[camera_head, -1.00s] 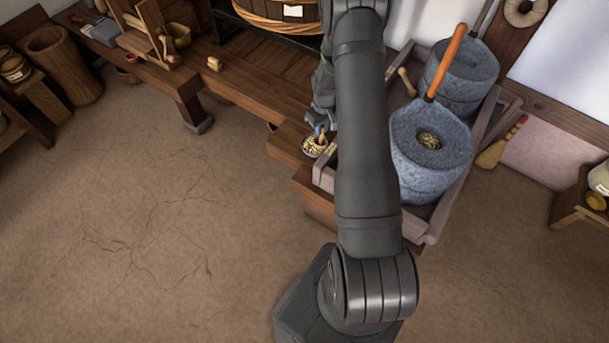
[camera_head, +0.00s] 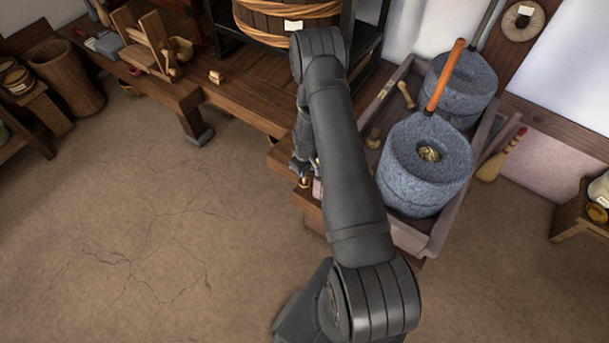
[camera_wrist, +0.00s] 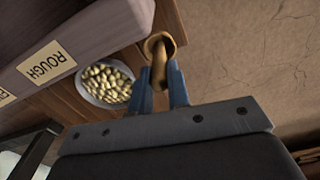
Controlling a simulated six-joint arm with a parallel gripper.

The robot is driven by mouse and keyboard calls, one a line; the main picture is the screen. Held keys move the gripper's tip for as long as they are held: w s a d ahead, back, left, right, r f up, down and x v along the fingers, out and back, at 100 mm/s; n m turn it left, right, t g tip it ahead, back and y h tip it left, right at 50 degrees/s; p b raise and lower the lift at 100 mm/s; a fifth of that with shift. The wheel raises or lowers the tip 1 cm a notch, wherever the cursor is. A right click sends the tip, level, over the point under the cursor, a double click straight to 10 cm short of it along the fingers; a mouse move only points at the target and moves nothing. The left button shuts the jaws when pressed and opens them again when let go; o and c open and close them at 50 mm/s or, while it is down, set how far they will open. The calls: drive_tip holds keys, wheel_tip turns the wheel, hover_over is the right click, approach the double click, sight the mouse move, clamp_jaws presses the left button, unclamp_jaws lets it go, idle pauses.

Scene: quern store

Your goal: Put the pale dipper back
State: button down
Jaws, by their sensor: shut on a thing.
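My gripper (camera_head: 303,173) is at the near left end of the quern trough, low by the wooden bench. In the wrist view its blue fingers (camera_wrist: 161,95) are shut on the handle of a tan wooden dipper (camera_wrist: 160,50). The dipper's round cup points away from the palm, beyond the fingertips. A bit of it shows below the gripper in the head view (camera_head: 305,182). A bowl of pale grain (camera_wrist: 105,83) stands left of the dipper in the wrist view. Another dipper-like tool (camera_head: 373,138) lies in the trough, and a pale wooden tool (camera_head: 407,95) lies farther back.
The trough (camera_head: 436,237) holds two stone querns (camera_head: 425,165) (camera_head: 462,85), the nearer with an orange handle. Its side carries a "ROUGH" label (camera_wrist: 45,62). A wooden tub (camera_head: 285,22) is behind my arm. The floor at left is clear.

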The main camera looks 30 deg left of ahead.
drive_tip(key=shift+f, duration=1.6)
drive_tip(key=shift+f, duration=0.1)
drive_tip(key=c, duration=1.4)
unclamp_jaws()
drive_tip(key=shift+o, duration=0.2)
wheel_tip(320, 180, up, 12)
drive_tip(key=shift+d+r, duration=0.1)
drive_tip(key=shift+r, duration=0.05)
wheel_tip(320, 180, down, 12)
drive_tip(key=shift+f, duration=0.1)
